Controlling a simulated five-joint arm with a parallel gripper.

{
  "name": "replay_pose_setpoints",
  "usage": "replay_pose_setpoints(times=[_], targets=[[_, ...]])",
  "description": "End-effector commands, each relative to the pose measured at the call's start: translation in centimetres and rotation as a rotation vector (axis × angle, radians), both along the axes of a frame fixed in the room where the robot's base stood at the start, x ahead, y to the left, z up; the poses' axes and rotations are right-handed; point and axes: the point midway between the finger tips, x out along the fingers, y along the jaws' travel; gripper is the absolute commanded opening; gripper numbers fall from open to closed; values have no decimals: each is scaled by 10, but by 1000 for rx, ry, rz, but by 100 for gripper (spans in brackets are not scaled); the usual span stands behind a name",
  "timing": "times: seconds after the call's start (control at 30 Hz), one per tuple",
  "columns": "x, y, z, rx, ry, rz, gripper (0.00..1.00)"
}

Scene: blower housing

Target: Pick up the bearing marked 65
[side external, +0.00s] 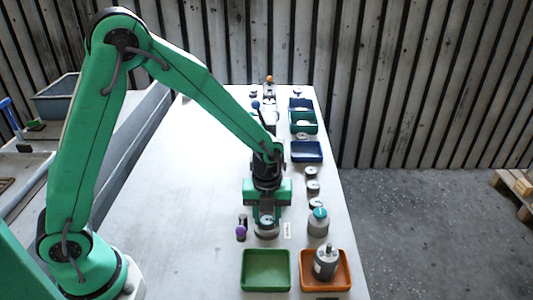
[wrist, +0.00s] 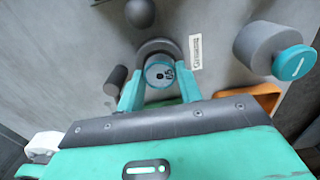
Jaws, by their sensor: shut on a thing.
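The bearing marked 65 (wrist: 159,73) is a round grey piece with a pale, marked face, seen between my jaws in the wrist view. It also shows in the side view (side external: 266,222), low at the table's front part. My gripper (wrist: 160,88) has its two teal fingers on either side of the bearing and is shut on it. In the side view my gripper (side external: 267,215) points down. A grey ring or disc shows just behind the bearing in the wrist view; I cannot tell whether the bearing touches it.
A grey cylinder with a teal cap (side external: 318,222) stands to the right. A green tray (side external: 244,270) and an orange tray (side external: 342,288), holding a grey part (side external: 326,263), lie in front. A purple-topped piece (side external: 241,233) stands left. The table's left side is clear.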

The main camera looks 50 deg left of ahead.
Motion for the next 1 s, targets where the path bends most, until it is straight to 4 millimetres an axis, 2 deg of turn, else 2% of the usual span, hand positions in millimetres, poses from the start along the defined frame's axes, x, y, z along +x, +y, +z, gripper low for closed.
replay_pose_setpoints(times=[1.0], targets=[[0, 0, 44, -1, -2, 0, 8]])
